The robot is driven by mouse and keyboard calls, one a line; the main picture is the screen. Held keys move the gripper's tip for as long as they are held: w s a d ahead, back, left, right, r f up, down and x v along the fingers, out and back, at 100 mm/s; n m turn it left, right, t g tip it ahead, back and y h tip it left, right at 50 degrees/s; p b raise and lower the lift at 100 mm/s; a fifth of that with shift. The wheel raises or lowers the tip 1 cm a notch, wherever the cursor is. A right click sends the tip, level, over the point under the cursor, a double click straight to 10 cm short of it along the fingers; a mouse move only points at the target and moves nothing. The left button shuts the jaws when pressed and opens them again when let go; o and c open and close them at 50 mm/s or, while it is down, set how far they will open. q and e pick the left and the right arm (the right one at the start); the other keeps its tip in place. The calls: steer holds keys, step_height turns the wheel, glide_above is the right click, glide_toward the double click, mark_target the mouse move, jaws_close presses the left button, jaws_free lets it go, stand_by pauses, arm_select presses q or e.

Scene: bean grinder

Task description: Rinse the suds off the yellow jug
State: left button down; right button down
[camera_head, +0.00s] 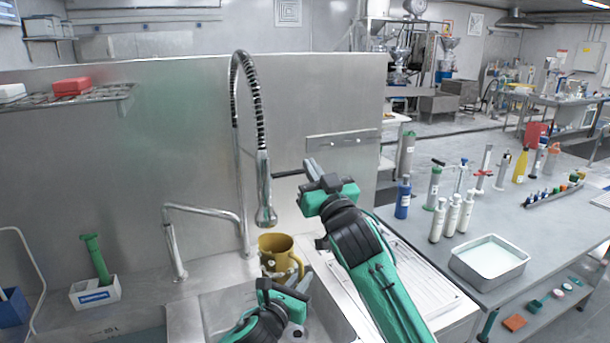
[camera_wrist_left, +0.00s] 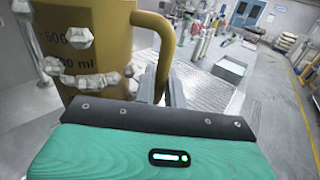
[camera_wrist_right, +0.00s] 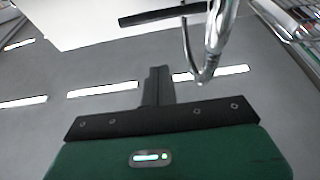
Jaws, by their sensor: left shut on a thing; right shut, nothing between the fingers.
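The yellow jug (camera_head: 276,248) is upright at the sink, just below the spray head (camera_head: 266,216) of the tap. Its handle is on the right. In the left wrist view the jug (camera_wrist_left: 110,45) has white suds (camera_wrist_left: 95,82) in clumps on its wall. My left gripper (camera_head: 285,287) is shut on the jug's handle (camera_wrist_left: 165,40). My right gripper (camera_head: 314,174) is shut and empty, up beside the tap, with its fingertips close to the dark lever (camera_head: 287,173). Its closed fingers show in the right wrist view (camera_wrist_right: 158,85). No water stream is visible.
A second, lower spout (camera_head: 200,213) stands left of the spray tap. A white box with a green brush (camera_head: 97,258) is at the left. A ribbed drainboard (camera_head: 415,280) lies right of the sink. A metal tray (camera_head: 489,260) and bottles stand on the right table.

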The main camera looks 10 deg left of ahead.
mark_target(300, 172)
steer(key=w+a+f, duration=0.2)
steer(key=w, duration=0.1)
steer(key=shift+w+a+f, duration=0.1)
steer(key=shift+w+f, duration=0.05)
steer(key=shift+f, duration=0.2)
steer(key=shift+w+a+f, duration=0.1)
steer(key=shift+a+f, duration=0.05)
steer(key=shift+f, duration=0.7)
